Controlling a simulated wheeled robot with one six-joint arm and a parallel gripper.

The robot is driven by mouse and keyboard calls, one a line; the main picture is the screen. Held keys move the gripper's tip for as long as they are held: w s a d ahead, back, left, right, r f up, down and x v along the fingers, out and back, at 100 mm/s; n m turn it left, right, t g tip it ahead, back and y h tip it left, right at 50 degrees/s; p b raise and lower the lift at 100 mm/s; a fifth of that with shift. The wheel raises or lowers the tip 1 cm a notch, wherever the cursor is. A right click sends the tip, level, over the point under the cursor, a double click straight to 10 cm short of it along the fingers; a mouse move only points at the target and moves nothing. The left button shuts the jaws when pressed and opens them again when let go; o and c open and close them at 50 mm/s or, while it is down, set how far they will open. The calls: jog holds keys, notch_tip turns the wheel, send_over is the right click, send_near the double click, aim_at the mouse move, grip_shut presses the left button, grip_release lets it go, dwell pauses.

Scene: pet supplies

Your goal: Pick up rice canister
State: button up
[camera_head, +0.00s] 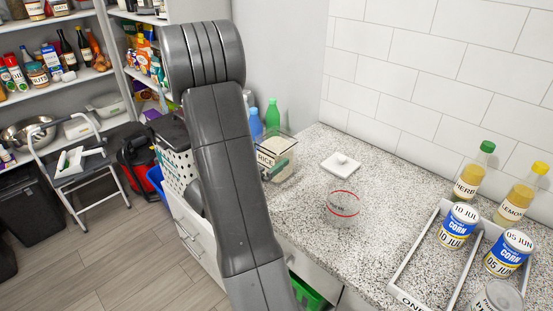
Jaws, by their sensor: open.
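The rice canister (280,163) is a clear, squarish container with a RICE label and pale contents. It stands at the back left of the speckled counter, and my arm hides part of its left side. My dark grey arm crosses the picture from the bottom centre to the upper left, just left of the canister. My gripper is not visible, so its place relative to the canister cannot be seen.
A white square lid (341,163) and a clear cup with red marks (343,206) lie right of the canister. Green (272,114) and blue (256,124) bottles stand behind it. A white divided tray (417,251) with cans is at right, with oil-like bottles (473,170) behind.

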aim_at(286, 139)
jog(key=x, duration=0.2)
jog(key=p+x, duration=0.1)
jog(key=x, duration=0.1)
jog(key=shift+s+r, duration=0.1)
jog(key=shift+r, duration=0.3)
jog(key=shift+w+d+p, duration=0.3)
jog(key=shift+w+d, duration=0.1)
jog(key=shift+w, duration=0.1)
jog(key=c, duration=1)
jog(key=shift+o, duration=0.2)
jog(key=shift+r, duration=0.1)
